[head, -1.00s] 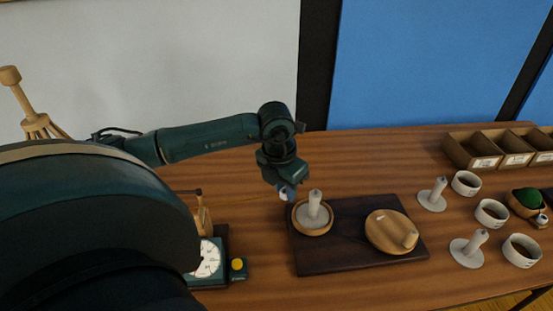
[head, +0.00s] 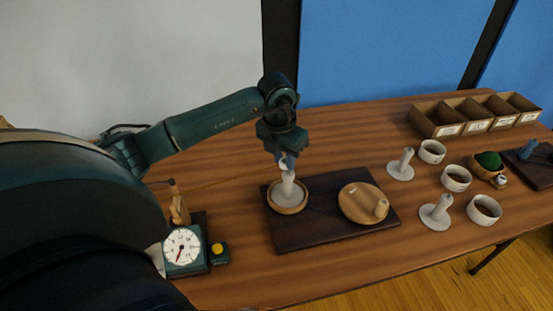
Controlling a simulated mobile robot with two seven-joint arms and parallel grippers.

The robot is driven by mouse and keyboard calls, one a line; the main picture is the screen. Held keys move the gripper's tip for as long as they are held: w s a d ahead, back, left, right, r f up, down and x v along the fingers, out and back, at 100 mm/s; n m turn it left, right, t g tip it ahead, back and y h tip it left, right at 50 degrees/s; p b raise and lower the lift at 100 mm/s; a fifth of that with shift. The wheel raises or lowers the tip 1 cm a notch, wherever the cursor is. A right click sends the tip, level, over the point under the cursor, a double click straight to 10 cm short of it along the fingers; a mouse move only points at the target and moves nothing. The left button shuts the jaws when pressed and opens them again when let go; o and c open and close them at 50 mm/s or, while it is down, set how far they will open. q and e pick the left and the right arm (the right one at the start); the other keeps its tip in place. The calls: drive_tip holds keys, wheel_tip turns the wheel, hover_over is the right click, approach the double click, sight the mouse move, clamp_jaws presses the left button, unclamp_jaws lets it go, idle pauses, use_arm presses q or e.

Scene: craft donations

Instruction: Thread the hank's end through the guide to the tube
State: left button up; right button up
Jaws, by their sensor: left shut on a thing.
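My left gripper (head: 284,164) points down just above the upright white tube (head: 289,186), which stands in a round wooden dish (head: 276,207). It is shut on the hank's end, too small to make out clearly. A faint thin line of yarn (head: 222,184) seems to run left from the gripper toward a small wooden guide (head: 179,206) behind the dial. Whether the gripper touches the tube top I cannot tell. The hank itself is hidden behind my own arm at the left. My right gripper is not in view.
A dial gauge (head: 182,249) with a yellow button (head: 217,249) stands left of the dark board (head: 320,234). A wooden disc with a peg (head: 355,204) lies on the board. White spindles, white rings, a bowl with a green ball (head: 488,160) and a divided box (head: 440,128) are at right.

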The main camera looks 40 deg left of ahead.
use_arm(q)
drive_tip(key=shift+w+d, duration=0.2)
drive_tip(key=shift+w, duration=0.1)
drive_tip(key=shift+w+d, duration=0.1)
drive_tip(key=shift+w, duration=0.1)
drive_tip(key=shift+f+b, duration=0.85)
drive_tip(key=shift+f, duration=0.3)
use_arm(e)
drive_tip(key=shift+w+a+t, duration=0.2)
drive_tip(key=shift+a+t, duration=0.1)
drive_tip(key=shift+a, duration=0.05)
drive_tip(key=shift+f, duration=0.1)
use_arm(q)
drive_tip(key=o, duration=1)
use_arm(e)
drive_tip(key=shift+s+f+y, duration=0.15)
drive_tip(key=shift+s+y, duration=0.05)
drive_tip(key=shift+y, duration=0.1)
